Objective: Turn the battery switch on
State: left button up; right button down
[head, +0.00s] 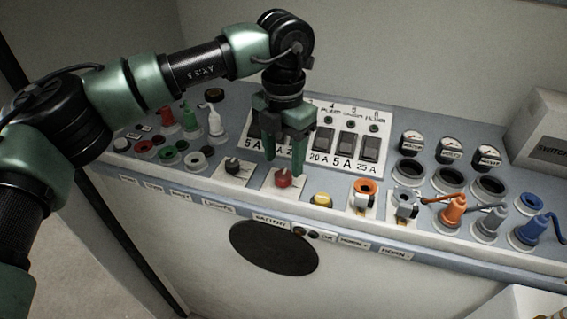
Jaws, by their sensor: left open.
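The battery switch looks to be the red knob (283,178) on a pale square plate, at the front of the sloped console (330,207). A label that seems to read "battery" is on the front edge below it. My left gripper (284,168) points down at the red knob, with its green fingers spread apart. One fingertip is left of the knob and the other is right of it. I cannot tell whether the fingers touch it. The knob's exact pointing direction is too small to read. My right gripper is not in view.
A black knob (233,166) on a similar plate is close to the left. A breaker panel (345,128) stands behind the gripper. Orange, grey and blue plugs with cables fill the right side.

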aim_at(284, 174)
pick_arm(q)
notch_tip(284, 174, down, 3)
jog(key=shift+r+p, duration=0.15)
jog(key=shift+p, duration=0.3)
jog(key=shift+w+f, duration=0.2)
jog(key=shift+f, duration=0.3)
jog(key=shift+w+f, duration=0.15)
jog(key=shift+f, duration=0.35)
jog(key=shift+s, duration=0.1)
grip_shut()
jog(key=shift+f+m+b, duration=0.15)
jog(key=shift+m+b, duration=0.25)
jog(key=shift+b, duration=0.2)
jog(key=m+b, duration=0.3)
jog(key=shift+b, duration=0.35)
jog(key=m+b, duration=0.2)
jog(key=m, duration=0.1)
jog(key=shift+m, duration=0.3)
jog(key=m+b, duration=0.2)
jog(key=m, duration=0.2)
jog(key=shift+m, duration=0.3)
jog(key=m, duration=0.2)
jog(key=shift+m+b, duration=0.3)
jog(key=shift+b, duration=0.05)
jog(key=shift+r+m, duration=0.2)
jog(key=shift+m, duration=1.4)
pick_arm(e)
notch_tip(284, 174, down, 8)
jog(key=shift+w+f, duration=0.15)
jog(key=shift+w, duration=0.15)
